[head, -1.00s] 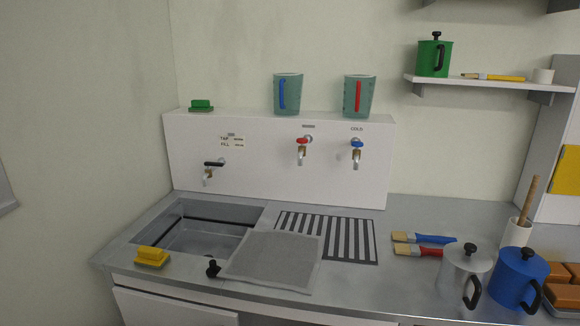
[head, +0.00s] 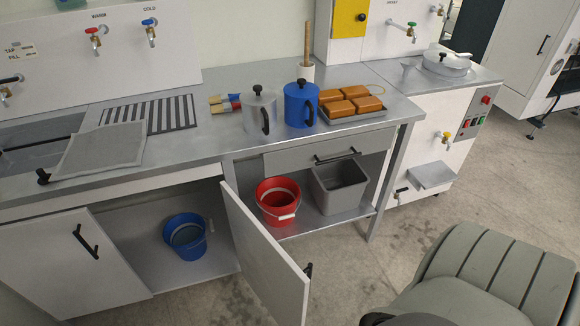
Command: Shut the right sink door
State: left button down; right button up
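The right sink door (head: 262,258) is a pale panel under the counter. It stands open, swung out toward me from its hinge side at the right of the sink cabinet. A dark handle (head: 308,270) shows partly at its outer edge. The cabinet opening to its left is uncovered, with a blue bucket (head: 184,238) inside on the cabinet floor. The left sink door (head: 60,268), with a black handle (head: 86,241), is at the lower left. Neither of my grippers shows in the head view.
A red bucket (head: 278,201) and a grey bin (head: 338,187) stand on the shelf right of the open door. A grey-green chair (head: 485,275) occupies the lower right. Bare floor (head: 350,270) lies between door and chair. The counter (head: 190,150) overhangs the cabinet.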

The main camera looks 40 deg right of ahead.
aim_at(284, 288)
jog(key=k+l+u, duration=0.15)
jog(key=l, duration=0.25)
jog(key=l+u, duration=0.15)
jog(key=l, duration=0.2)
jog(key=k+l+u, duration=0.1)
jog(key=l, duration=0.25)
jog(key=k+l+u, duration=0.15)
jog(key=i+l+u, duration=0.1)
jog(key=l, duration=0.55)
jog(key=l+u, duration=0.1)
jog(key=l, duration=0.55)
